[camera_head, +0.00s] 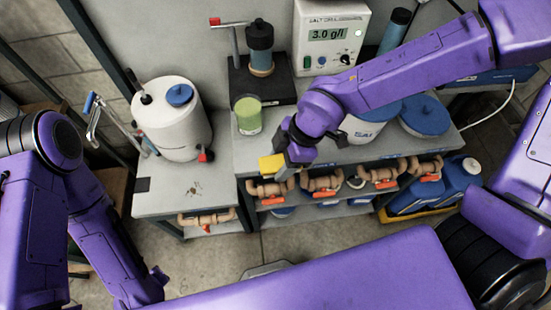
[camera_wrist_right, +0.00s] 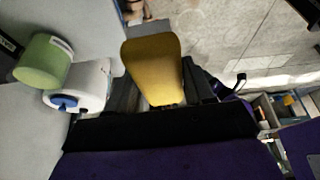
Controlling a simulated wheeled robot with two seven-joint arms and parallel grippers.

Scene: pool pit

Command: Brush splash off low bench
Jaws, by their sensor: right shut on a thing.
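The low bench (camera_head: 160,206) is a grey top at the left, lower than the bench beside it. A small brownish splash (camera_head: 193,187) marks its top. My right gripper (camera_head: 284,166) is shut on a yellow brush-like thing (camera_head: 270,165), near the edge of the higher bench, to the right of the low bench and apart from the splash. In the right wrist view the yellow thing (camera_wrist_right: 153,65) sticks out from between the fingers; whether it has bristles I cannot tell. My left arm is at the left, with its gripper not showing.
A white tank with a blue cap (camera_head: 172,118) stands at the low bench's back. A green cup (camera_head: 248,115) stands on the higher bench (camera_head: 228,152). Pipes with orange valves (camera_head: 270,188) run below its front. A meter box (camera_head: 330,35) stands behind. Open floor (camera_head: 205,265) lies in front.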

